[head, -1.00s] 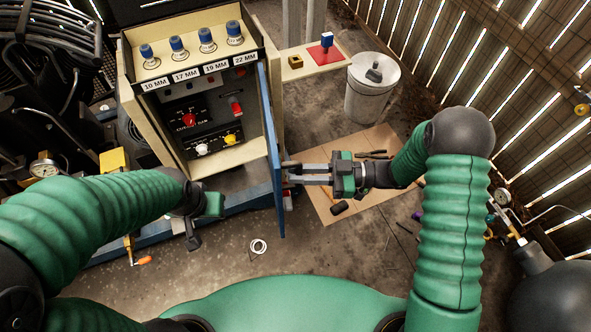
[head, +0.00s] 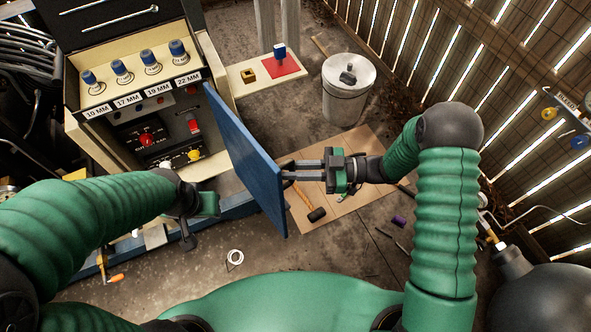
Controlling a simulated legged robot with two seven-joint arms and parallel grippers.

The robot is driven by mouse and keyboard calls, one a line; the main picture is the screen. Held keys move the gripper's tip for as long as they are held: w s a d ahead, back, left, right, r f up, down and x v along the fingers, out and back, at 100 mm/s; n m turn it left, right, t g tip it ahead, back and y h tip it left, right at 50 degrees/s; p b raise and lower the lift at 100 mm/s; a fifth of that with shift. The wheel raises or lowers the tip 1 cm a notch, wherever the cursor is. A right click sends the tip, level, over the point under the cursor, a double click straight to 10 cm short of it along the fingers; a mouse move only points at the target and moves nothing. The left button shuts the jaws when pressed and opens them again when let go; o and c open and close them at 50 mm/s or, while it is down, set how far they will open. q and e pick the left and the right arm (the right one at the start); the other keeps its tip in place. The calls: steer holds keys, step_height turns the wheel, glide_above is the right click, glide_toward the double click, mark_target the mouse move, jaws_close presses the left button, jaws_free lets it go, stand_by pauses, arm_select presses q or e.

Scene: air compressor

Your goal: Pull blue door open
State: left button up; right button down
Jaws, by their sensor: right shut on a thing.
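The blue door (head: 246,160) stands swung out from the right side of the cream cabinet (head: 95,140), partly open. Its broad face is towards me. My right gripper (head: 288,170) is at the door's right side, its fingers shut on the door's handle; the handle itself is mostly hidden by the fingers and the door. My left gripper (head: 205,205) is in front of the cabinet's lower front, apart from the door; its fingers are too unclear to tell their state.
Inside the cabinet are a red knob (head: 146,139) and a yellow knob (head: 194,155). Labelled sockets stand on the shelf above. A side shelf holds a red pad (head: 281,66). A bin (head: 347,90) stands behind. A hammer (head: 316,214) lies on cardboard (head: 345,205). Floor in front is mostly clear.

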steer(key=c, duration=1.6)
jaws_free()
steer(key=shift+a+r, duration=0.1)
steer(key=shift+a, duration=0.25)
steer(key=shift+o, duration=1)
steer(key=shift+w+a, duration=0.15)
steer(key=shift+a, duration=0.05)
steer(key=shift+d, duration=0.4)
arm_select(q)
steer(key=shift+w+a+f+b, duration=0.1)
steer(key=shift+a+f+b, duration=0.2)
steer(key=shift+f+b, duration=0.25)
arm_select(e)
steer(key=d, duration=1.6)
steer(key=shift+s+d, duration=0.15)
steer(key=shift+s, duration=0.1)
